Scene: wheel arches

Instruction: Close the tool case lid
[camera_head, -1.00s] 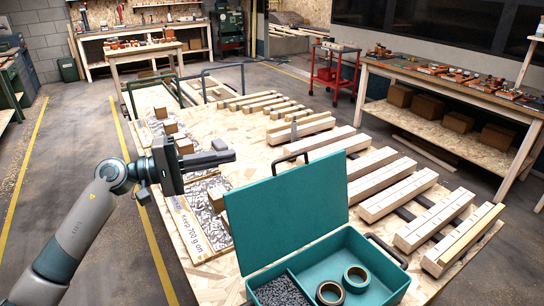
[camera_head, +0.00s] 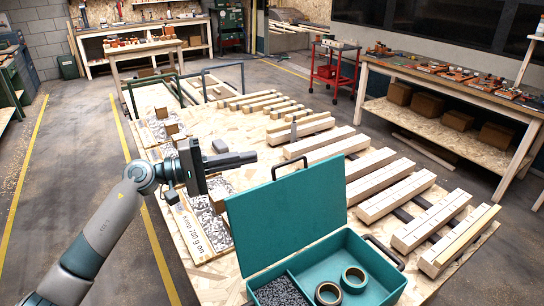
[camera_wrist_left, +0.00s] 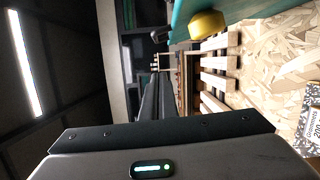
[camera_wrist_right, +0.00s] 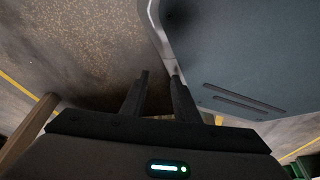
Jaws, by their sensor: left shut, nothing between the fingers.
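The teal tool case (camera_head: 378,293) stands open on the workbench, its near side cut off by the bottom edge of the head view. Its lid (camera_head: 288,212) stands up, tilted back, with a dark handle (camera_head: 290,166) on its top edge. The lid's teal edge also shows at the top of the left wrist view (camera_wrist_left: 200,10). My right gripper (camera_wrist_right: 160,76) shows only in its wrist view, fingers apart with nothing between them.
The case holds grey small parts (camera_head: 280,291) and two rings (camera_head: 354,279). Wooden slats (camera_head: 396,190) lie right of and behind the lid. Labelled bags (camera_head: 203,232) and wooden blocks lie to its left. A red cart (camera_head: 334,70) stands farther back.

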